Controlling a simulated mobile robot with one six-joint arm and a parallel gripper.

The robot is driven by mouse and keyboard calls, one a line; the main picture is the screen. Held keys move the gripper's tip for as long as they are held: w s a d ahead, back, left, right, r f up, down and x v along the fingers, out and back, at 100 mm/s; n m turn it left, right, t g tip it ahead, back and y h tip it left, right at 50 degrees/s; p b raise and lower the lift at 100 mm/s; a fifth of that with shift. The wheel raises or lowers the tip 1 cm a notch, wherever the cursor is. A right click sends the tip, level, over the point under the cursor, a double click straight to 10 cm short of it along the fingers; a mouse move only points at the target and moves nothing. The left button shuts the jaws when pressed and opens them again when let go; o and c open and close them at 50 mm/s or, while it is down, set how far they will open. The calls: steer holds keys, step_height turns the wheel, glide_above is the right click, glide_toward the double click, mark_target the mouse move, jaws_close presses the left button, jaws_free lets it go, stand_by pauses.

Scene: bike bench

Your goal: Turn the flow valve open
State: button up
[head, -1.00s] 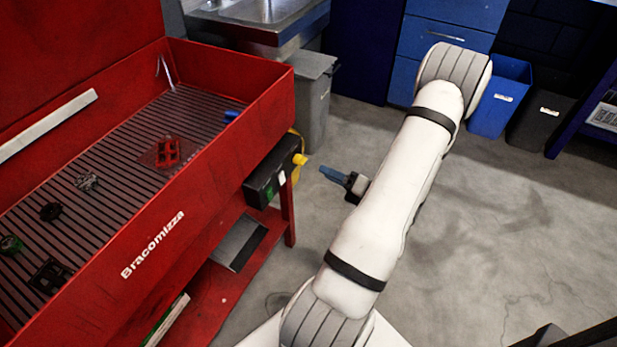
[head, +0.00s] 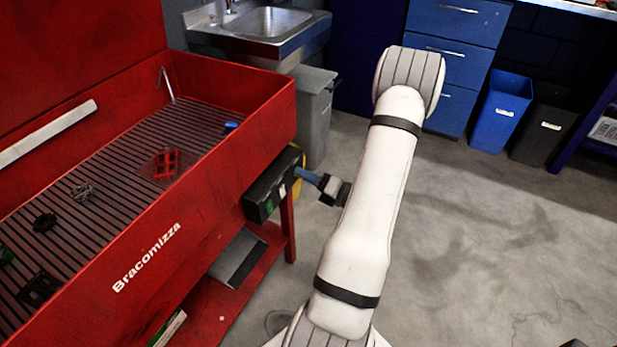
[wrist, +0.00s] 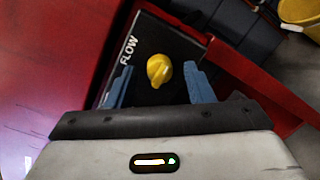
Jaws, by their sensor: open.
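The flow valve is a yellow knob (wrist: 159,70) on a black box marked FLOW; in the wrist view it sits between my two blue fingertips, with a gap on each side. The black box (head: 266,192) is fixed to the right end of the red parts washer in the head view. My gripper (head: 305,175) is open and points left at the box face; its fingers also show in the wrist view (wrist: 158,85). In the head view the knob is hidden by the fingers. I cannot tell how deep the fingers reach around it.
The red washer basin (head: 235,165) rises close to the left of my gripper. A yellow bucket (wrist: 299,12) is near the box. A grey bin (head: 313,115) stands behind, below a sink (head: 265,28).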

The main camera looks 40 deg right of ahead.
steer(key=shift+c, duration=0.2)
steer(key=c, duration=1)
steer(key=shift+o, duration=0.2)
steer(key=shift+n+p, duration=0.35)
steer(key=shift+n, duration=0.45)
steer(key=o, duration=1)
steer(key=p+v, duration=0.1)
steer(key=v, duration=0.6)
steer(key=shift+s, duration=0.4)
steer(key=shift+d+f, duration=0.1)
